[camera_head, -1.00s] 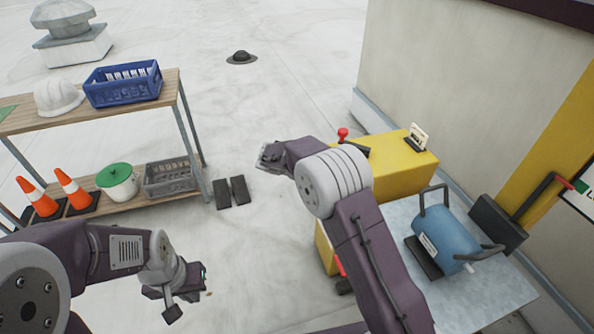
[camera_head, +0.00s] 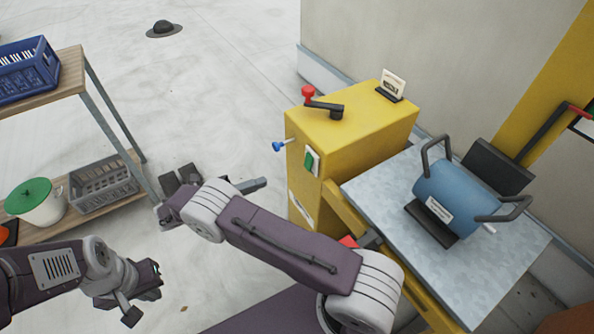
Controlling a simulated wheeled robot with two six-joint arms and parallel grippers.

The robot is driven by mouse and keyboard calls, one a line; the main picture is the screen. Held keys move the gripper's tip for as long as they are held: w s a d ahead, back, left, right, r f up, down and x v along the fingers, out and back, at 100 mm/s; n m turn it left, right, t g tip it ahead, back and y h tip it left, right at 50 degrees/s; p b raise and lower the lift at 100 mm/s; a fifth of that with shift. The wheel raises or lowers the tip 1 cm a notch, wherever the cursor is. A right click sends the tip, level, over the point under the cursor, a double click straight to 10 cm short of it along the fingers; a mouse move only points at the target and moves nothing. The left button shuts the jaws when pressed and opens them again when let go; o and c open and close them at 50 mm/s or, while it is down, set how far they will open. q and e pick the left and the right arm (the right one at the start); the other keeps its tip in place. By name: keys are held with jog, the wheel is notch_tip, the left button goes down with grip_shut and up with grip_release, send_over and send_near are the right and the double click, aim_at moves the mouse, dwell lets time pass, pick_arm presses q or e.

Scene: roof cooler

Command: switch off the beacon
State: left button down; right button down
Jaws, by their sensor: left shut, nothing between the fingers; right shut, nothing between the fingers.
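No lit beacon can be made out for certain in the head view. A yellow cabinet (camera_head: 350,135) stands at centre right, with a red-knobbed black crank (camera_head: 325,106) on top. Its left face has a green switch (camera_head: 311,161) in a pale frame and a blue knob (camera_head: 279,146) on a short stem. My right gripper (camera_head: 258,184) is shut and empty, left of the cabinet and apart from it, partly hidden by its own arm. My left gripper (camera_head: 152,272) is shut and empty above the floor at lower left.
A small card (camera_head: 393,84) stands on the cabinet. A shelf (camera_head: 70,72) with crates is at left. Floor between is mostly clear.

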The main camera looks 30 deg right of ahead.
aim_at(307, 167)
jog(key=d, duration=0.4)
jog(key=d+f+b, duration=0.1)
jog(key=d, duration=0.3)
jog(key=d+f+b, duration=0.1)
jog(key=d, duration=0.3)
jog(key=shift+w+d, duration=0.3)
jog(key=shift+w, duration=0.05)
jog(key=shift+d+b, duration=0.3)
jog(key=shift+d, duration=0.35)
